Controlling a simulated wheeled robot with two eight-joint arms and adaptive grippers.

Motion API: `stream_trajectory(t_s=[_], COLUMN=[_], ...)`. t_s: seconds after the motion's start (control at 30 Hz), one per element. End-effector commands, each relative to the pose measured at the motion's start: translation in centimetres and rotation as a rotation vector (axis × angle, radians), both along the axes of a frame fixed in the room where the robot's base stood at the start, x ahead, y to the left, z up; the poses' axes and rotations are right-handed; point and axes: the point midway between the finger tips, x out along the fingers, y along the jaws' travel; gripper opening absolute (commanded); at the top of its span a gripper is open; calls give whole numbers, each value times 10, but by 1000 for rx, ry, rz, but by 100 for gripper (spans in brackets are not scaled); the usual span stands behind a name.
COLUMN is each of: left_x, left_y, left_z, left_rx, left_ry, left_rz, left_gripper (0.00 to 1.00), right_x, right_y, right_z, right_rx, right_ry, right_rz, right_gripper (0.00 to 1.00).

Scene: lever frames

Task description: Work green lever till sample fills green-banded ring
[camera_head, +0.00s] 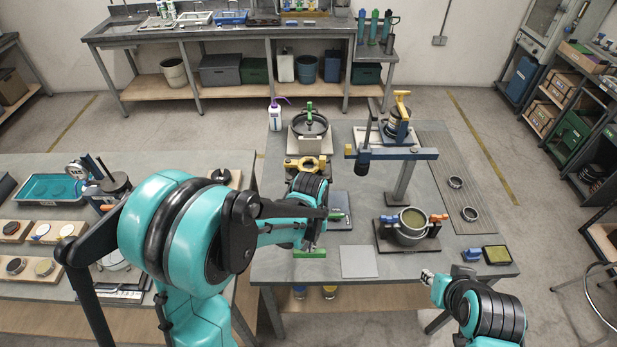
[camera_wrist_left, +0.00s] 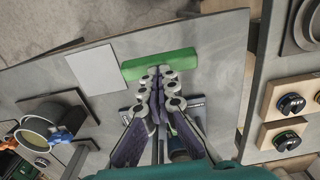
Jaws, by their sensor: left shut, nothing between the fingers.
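My left gripper (camera_head: 312,246) reaches over the front of the middle table, shut and empty. A green bar (camera_head: 309,253) lies just in front of its fingertips. In the left wrist view the shut fingertips (camera_wrist_left: 161,72) are at the edge of this green bar (camera_wrist_left: 158,64); I cannot tell whether they touch it, or whether it is the lever's handle. A smaller green piece (camera_head: 335,216) shows beside my left wrist. My right gripper (camera_head: 428,277) is low at the table's front right; its finger opening is unclear. I cannot pick out a green-banded ring or its sample.
A pale square plate (camera_head: 360,261) lies right of the green bar. Two dark rings (camera_head: 470,214) are at right. A green-handled round vessel (camera_head: 309,122) stands at the back.

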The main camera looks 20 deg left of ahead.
Motion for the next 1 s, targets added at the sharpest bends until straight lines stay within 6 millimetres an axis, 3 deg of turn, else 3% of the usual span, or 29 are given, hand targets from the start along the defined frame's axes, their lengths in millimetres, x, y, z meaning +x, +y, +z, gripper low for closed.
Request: stream_trajectory(t_s=[0.67, 1.0], left_x=[-7, -7], left_y=[-2, -2], left_z=[-50, -44], left_rx=[0, 0], left_ry=[-1, -1], left_rz=[0, 0], left_gripper=[0, 0], right_x=[0, 0], right_y=[0, 0], right_z=[-47, -41], right_rx=[0, 0], right_ry=[0, 0], right_rz=[0, 0], right_gripper=[29, 29])
